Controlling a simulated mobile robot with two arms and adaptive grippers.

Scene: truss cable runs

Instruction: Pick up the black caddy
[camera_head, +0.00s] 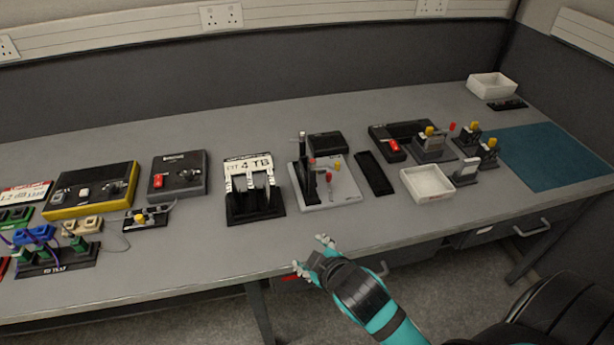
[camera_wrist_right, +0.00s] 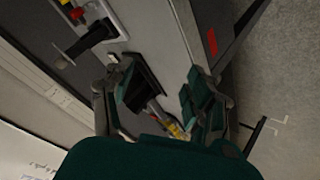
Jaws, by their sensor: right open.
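No label names the caddy, so I cannot be sure which black thing it is. A black rack with upright silver-tipped prongs (camera_head: 255,204) and a white "4 TB" sign stands near the middle of the bench. A shallow black tray (camera_head: 374,174) lies further right. My right gripper (camera_head: 312,254) is open and empty at the bench's front edge, to the right of and in front of the rack. In the right wrist view its two fingers (camera_wrist_right: 158,98) are spread, with a black object (camera_wrist_right: 142,88) showing beyond them. My left gripper is out of view.
A grey board with a black post (camera_head: 336,192) stands right of the rack. A white bin (camera_head: 428,183) and several yellow-knobbed stands are further right. Black and yellow boxes (camera_head: 92,190) and a cable strip (camera_head: 56,260) are left. The bench front is clear near my gripper.

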